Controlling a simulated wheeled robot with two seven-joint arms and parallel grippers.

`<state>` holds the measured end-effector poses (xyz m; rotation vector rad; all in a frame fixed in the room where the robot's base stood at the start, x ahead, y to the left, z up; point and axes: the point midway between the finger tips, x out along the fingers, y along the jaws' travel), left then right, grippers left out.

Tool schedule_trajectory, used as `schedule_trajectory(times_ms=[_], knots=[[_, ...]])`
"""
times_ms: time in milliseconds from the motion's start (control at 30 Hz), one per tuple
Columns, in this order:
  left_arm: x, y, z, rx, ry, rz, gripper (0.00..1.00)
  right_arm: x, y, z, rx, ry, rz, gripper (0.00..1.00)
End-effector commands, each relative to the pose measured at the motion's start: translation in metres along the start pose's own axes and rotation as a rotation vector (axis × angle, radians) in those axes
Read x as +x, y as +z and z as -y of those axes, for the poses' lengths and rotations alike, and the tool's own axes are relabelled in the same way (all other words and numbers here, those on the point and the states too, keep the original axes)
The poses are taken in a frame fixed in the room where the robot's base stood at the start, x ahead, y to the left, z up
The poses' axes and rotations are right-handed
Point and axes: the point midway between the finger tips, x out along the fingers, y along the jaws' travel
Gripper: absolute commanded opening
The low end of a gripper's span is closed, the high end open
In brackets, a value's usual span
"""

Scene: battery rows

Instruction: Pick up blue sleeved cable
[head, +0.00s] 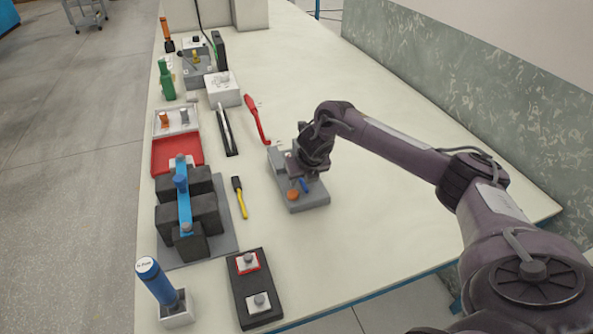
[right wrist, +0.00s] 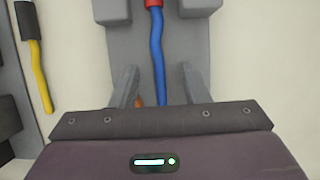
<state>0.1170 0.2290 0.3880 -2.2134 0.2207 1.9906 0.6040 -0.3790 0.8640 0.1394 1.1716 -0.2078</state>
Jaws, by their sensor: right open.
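The blue sleeved cable (right wrist: 157,55) shows in the right wrist view as a blue strand with a red end at the top. It runs over a grey block (right wrist: 125,50). In the head view a short piece of the cable (head: 304,186) shows on the grey block (head: 309,202), mostly hidden by my gripper. My right gripper (head: 299,178) is low over the block. In the right wrist view its open fingers (right wrist: 160,88) stand on either side of the cable, apart from it. My left gripper is not in view.
An orange knob (head: 293,194) sits on the block beside the cable. A yellow-and-black tool (head: 240,198) and a red-handled tool (head: 257,120) lie nearby. Dark battery blocks with a blue bar (head: 184,203) stand left. The table right of the block is mostly clear.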

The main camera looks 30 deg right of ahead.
Motion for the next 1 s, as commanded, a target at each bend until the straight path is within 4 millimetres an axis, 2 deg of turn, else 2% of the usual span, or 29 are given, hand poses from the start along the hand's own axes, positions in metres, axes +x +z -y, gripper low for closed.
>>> schedule_trajectory(times_ms=[67,367,767,867,1000], knots=[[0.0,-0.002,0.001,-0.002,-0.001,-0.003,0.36,0.0,0.0,0.0,0.0,0.0,0.0,0.41],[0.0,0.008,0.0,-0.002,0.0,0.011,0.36,0.0,0.0,0.0,0.0,0.0,0.0,0.01],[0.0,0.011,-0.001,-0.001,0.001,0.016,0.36,-0.004,0.002,0.0,-0.001,0.001,0.001,0.0],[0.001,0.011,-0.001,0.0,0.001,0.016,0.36,-0.011,0.005,-0.001,-0.001,0.001,0.002,0.0],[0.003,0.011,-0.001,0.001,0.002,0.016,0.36,-0.031,0.014,0.0,-0.001,0.001,0.005,0.0]])
